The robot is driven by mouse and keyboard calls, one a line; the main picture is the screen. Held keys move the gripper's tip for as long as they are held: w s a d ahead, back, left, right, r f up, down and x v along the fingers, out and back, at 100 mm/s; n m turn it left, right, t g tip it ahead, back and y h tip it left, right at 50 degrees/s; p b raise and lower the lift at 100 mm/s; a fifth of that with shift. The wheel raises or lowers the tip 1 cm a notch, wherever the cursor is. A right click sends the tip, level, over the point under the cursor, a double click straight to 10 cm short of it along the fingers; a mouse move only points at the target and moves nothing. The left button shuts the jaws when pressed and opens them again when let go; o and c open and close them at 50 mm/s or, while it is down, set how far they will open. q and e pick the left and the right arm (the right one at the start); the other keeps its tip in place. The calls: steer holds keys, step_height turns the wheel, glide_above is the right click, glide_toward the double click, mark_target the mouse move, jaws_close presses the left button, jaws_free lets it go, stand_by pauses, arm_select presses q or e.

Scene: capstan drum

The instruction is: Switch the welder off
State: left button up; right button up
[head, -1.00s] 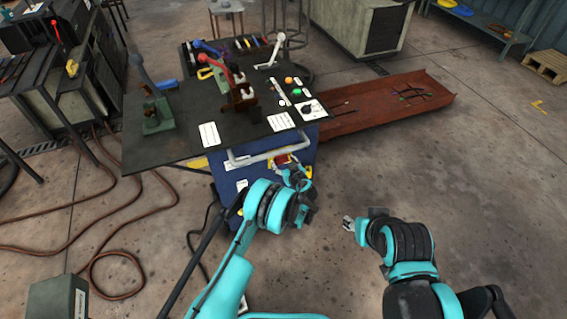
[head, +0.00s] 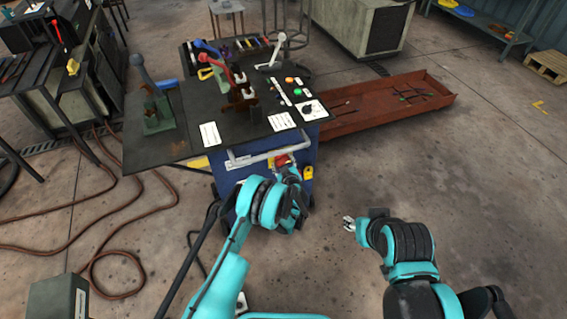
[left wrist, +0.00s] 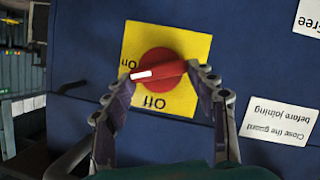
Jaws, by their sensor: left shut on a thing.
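The welder's switch is a red knob (left wrist: 158,68) on a yellow plate (left wrist: 190,45), on the blue front of the welder bench, seen upside down in the left wrist view. The plate reads On at the left and Off at the bottom. The knob's white mark points left, to On. My left gripper (left wrist: 160,78) has a finger at each end of the knob and is shut on it. In the head view the left gripper (head: 284,168) reaches the blue cabinet (head: 232,178), and its wrist hides most of the plate. My right gripper (head: 349,224) hangs over the floor; its fingers are too small to judge.
A grey handle bar (head: 255,158) runs just above the switch. The dark bench top (head: 185,142) carries levers, buttons and a dial. A rusty tray (head: 375,115) lies behind at the right. Hoses (head: 105,225) cross the floor at the left; the floor at the right is open.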

arm_select(q)
steer(key=shift+a+n+t+h, duration=0.15)
steer(key=shift+n+t+h, duration=0.35)
steer(key=shift+n, duration=0.4)
steer(key=o, duration=1.2)
steer(key=shift+c, duration=0.2)
